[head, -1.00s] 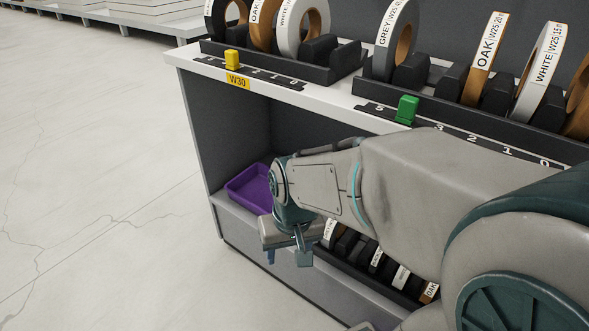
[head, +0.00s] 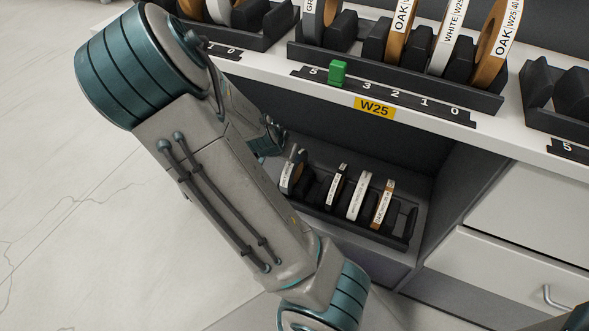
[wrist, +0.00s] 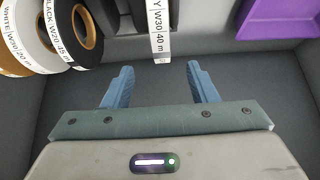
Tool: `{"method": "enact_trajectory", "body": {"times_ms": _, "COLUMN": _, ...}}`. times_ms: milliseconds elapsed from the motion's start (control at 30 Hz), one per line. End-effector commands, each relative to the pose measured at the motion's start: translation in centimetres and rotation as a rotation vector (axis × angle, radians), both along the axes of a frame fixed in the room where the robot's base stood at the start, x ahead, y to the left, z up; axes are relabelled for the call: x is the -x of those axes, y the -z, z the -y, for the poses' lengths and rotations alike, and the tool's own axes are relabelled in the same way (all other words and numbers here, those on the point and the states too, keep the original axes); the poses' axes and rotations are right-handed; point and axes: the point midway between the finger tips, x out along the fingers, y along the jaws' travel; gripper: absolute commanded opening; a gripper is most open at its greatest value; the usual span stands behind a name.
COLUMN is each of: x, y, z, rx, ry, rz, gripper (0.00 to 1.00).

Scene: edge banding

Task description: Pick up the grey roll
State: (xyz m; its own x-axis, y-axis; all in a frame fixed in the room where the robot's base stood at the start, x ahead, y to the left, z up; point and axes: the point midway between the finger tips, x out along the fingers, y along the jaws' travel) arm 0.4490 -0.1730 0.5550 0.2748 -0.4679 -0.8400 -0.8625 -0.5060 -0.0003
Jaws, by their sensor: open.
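In the wrist view, a narrow roll (wrist: 160,35) stands edge-on at top centre. Another roll labelled "GR" (head: 318,12) stands in the rack on the counter. My gripper (wrist: 160,72) is open and empty, its blue fingers pointing towards the narrow roll and apart from it.
White (wrist: 38,35) and black (wrist: 88,35) rolls stand left of the narrow roll in the wrist view. A purple tray (wrist: 275,18) is at upper right. A green marker (head: 337,73) and yellow W25 label (head: 375,108) are on the counter (head: 500,145) edge above the shelf.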

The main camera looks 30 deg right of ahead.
Motion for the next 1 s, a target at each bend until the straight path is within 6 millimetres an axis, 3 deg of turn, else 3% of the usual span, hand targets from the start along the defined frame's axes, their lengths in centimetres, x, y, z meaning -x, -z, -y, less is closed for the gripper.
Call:
{"method": "enact_trajectory", "body": {"times_ms": 400, "x": -1.6, "y": 5.8, "z": 3.0, "rx": -0.001, "ry": 0.003, "rz": -0.001, "gripper": 0.53}}
{"method": "enact_trajectory", "body": {"times_ms": 733, "x": -2.4, "y": 7.4, "z": 4.0, "rx": -0.002, "ry": 0.0, "rz": -0.001, "gripper": 0.53}}
{"method": "enact_trajectory", "body": {"times_ms": 1000, "x": -3.4, "y": 10.3, "z": 5.7, "rx": -0.002, "ry": 0.001, "rz": -0.003, "gripper": 0.53}}
